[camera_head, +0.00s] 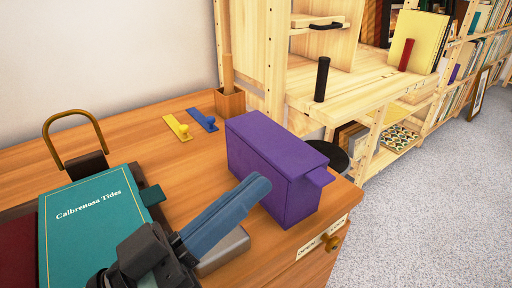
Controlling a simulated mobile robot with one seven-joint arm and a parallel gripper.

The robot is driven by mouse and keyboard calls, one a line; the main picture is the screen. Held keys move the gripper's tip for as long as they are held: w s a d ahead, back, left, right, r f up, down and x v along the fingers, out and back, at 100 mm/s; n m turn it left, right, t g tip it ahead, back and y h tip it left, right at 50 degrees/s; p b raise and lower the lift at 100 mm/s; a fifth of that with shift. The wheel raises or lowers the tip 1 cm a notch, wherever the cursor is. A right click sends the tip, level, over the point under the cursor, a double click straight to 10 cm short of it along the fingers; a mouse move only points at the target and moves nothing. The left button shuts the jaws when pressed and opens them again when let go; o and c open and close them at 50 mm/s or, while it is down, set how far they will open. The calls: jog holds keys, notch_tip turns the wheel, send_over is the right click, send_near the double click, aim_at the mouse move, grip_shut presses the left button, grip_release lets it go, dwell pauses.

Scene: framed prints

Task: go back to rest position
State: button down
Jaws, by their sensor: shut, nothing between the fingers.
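My gripper (258,187) reaches up from the bottom of the view, with a black body and long blue-grey fingers. The fingers lie together, shut, with nothing visible between them. Their tips appear in front of the lower left side of a purple box (270,150). I cannot tell whether they touch it. The purple box stands upright on the wooden cabinet top (190,160) and has a tab on its right side.
A teal book (90,225) titled "Calbrenosa Tides" lies at left, near a brass loop (75,114). A grey metallic object (228,248) sits under my fingers. Yellow (178,127) and blue (203,120) pieces lie behind. Wooden shelving (345,85) stands beyond; carpet (430,220) is open at right.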

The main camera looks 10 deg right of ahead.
jog(key=w+r+n+t+y+p, duration=0.3)
jog(key=w+r+n+t+y, duration=0.2)
jog(key=w+r+t+y, duration=0.6)
jog(key=s+a+r+n+t+y+p, duration=0.1)
jog(key=s+a+r+n+t+y, duration=0.25)
jog(key=r, duration=0.55)
jog(key=s+a+r+n+t+y, duration=0.1)
jog(key=s+r+t+y, duration=0.2)
jog(key=s+r+y, duration=0.4)
notch_tip(320, 180, up, 39)
jog(key=h+p, duration=0.2)
jog(key=p, duration=3.6)
jog(key=shift+w+a+r, duration=0.15)
jog(key=shift+w+a, duration=0.05)
jog(key=shift+w, duration=0.25)
jog(key=shift+n, duration=0.25)
